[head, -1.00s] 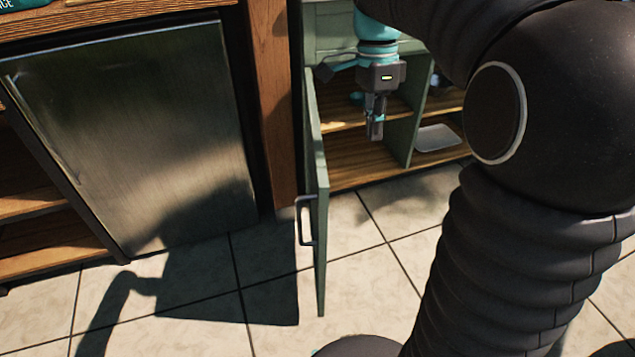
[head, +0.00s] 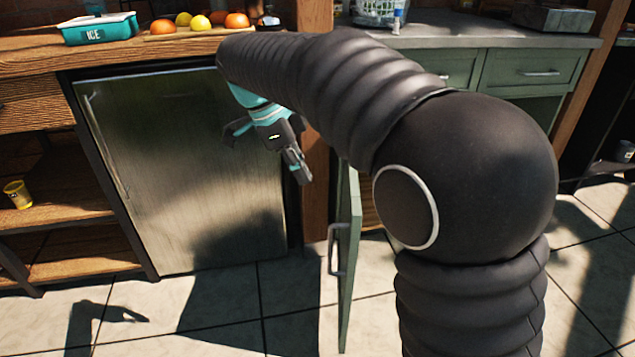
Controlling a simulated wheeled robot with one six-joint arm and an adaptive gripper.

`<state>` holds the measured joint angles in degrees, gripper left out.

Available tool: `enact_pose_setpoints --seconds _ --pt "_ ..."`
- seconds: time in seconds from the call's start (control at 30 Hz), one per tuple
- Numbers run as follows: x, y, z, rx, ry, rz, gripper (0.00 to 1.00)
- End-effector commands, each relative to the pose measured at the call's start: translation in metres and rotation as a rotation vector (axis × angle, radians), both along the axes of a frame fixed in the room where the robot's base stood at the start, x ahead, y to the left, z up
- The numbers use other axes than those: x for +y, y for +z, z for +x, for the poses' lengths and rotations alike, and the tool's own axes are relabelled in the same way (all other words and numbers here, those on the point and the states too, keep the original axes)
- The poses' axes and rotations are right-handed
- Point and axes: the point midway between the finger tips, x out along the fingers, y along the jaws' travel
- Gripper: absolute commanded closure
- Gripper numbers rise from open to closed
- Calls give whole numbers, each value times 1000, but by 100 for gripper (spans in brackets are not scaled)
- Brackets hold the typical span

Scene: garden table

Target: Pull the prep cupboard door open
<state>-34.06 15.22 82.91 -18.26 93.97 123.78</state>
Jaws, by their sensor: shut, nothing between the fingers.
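The green cupboard door (head: 348,258) stands swung well open, seen almost edge-on, to the right of the steel fridge. Its grey bar handle (head: 335,250) is on the left-facing side of the door. My gripper (head: 302,178) is shut and empty, pointing down in front of the wooden post, above and to the left of the handle and apart from it. My arm hides most of the cupboard opening; only a strip of its wooden inside (head: 370,212) shows.
A steel fridge (head: 190,170) stands left of the door. Above it, a wooden counter (head: 60,55) bears a teal ice box (head: 100,30), and several fruits (head: 200,22) on a board. Green drawers (head: 530,72) are at the right. The tiled floor in front is clear.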

Motion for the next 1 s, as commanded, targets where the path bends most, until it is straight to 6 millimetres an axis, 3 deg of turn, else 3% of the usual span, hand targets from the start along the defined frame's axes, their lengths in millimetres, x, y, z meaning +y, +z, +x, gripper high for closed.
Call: enact_pose_setpoints --seconds 0.47,0.7,1.0 --pt "-34 -82 0 3 -2 0 100" --pt "-64 -78 1 1 0 1 100" --pt "-72 -79 1 1 2 1 100"
